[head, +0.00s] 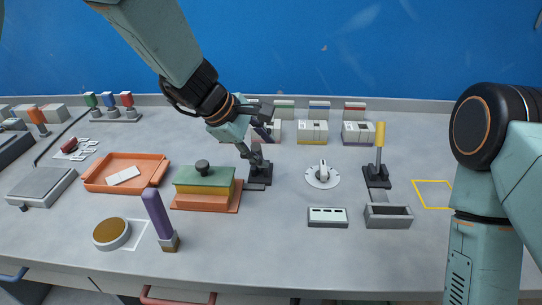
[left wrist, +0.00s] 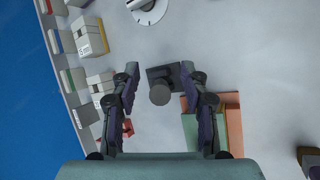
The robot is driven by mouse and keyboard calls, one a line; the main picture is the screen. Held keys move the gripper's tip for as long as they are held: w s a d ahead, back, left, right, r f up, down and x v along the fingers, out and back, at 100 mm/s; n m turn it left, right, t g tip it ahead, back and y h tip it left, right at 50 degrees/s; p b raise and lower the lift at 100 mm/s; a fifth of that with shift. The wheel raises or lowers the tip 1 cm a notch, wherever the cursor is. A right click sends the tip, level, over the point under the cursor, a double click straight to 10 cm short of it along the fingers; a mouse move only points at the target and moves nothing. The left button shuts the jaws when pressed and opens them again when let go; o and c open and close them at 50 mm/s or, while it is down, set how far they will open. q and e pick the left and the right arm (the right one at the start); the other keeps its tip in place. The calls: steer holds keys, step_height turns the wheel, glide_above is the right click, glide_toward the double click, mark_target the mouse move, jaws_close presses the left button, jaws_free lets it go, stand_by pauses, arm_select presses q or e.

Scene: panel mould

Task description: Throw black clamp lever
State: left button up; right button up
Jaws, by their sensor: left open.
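The black clamp lever (head: 259,172) stands on a dark base on the bench, just right of the green-topped block. It also shows in the left wrist view (left wrist: 160,94), where its round knob end points toward the camera. My left gripper (head: 257,133) is open and comes down from above at the lever's upper part, partly hiding it. In the left wrist view my left gripper's two fingers (left wrist: 160,72) stand on either side of the lever, with gaps visible on both sides. My right arm shows at the right, but its gripper is out of view.
A yellow-handled clamp (head: 378,155) stands to the right, beyond a white dial (head: 322,175). The green-topped block (head: 205,178) on an orange plate is close on the left. Label-fronted boxes (head: 313,132) line the back. Bare bench lies in front of the lever.

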mark_target(261, 155)
arm_select(q)
steer(key=w+f, duration=0.1)
steer(key=f, duration=0.1)
steer(key=w+f, duration=0.1)
steer(key=f, duration=0.1)
steer(key=shift+w+a, duration=0.15)
steer(key=shift+a, duration=0.05)
steer(key=shift+s+d+r, duration=0.2)
steer(key=shift+s+d, duration=0.05)
steer(key=shift+d, duration=0.2)
steer(key=shift+s+d+r, duration=0.15)
steer(key=shift+s+d, duration=0.05)
steer(key=shift+d, duration=0.2)
steer(key=shift+w+a+f, duration=0.3)
steer(key=shift+w+a, duration=0.1)
steer(key=shift+a, duration=0.25)
steer(key=c, duration=0.4)
steer(key=shift+c, duration=0.7)
steer(key=shift+s+d+r, duration=0.15)
steer(key=shift+s+d, duration=0.05)
steer(key=shift+d, duration=0.2)
steer(key=c, duration=0.3)
jaws_close()
steer(key=shift+a, duration=0.1)
